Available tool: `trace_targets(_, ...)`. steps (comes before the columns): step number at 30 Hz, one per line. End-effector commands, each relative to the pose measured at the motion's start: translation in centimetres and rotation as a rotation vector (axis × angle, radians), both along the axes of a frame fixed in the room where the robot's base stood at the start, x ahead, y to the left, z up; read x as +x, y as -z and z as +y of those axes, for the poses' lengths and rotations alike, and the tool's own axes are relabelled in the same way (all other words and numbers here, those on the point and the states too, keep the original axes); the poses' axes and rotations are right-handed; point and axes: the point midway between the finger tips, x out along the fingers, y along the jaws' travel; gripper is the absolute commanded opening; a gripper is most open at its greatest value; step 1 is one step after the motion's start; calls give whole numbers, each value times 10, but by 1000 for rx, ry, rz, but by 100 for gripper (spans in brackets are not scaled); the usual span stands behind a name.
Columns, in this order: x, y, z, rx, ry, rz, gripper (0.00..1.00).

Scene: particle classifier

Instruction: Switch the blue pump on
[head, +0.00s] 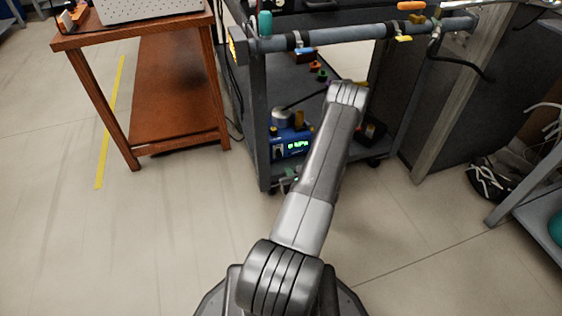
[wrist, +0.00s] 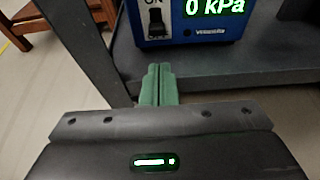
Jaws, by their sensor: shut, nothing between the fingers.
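The blue pump (head: 290,143) stands on the lower shelf of the grey cart in the head view. In the wrist view the blue pump (wrist: 220,28) is at the top, with a green display that reads 0 kPa. A black rocker switch (wrist: 157,22) sits on a white plate at its left, with ON printed above it. My gripper (wrist: 158,70) has its green fingers together with nothing between them. The fingertips are below the switch in the picture and seem apart from it. In the head view my arm covers part of the pump's surroundings.
The cart's shelf edge (wrist: 200,75) lies behind my fingers, and a cart post (wrist: 85,45) rises at the left. A wooden table (head: 175,75) stands left of the cart. The floor (head: 170,230) at the front left is clear.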

Motion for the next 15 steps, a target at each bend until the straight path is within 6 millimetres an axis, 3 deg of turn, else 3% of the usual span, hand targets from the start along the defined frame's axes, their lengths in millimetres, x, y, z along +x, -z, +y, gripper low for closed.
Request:
trace_targets(5,7,4,3,-2,-3,-2,0)
trace_targets(15,60,25,21,-2,-4,-4,0)
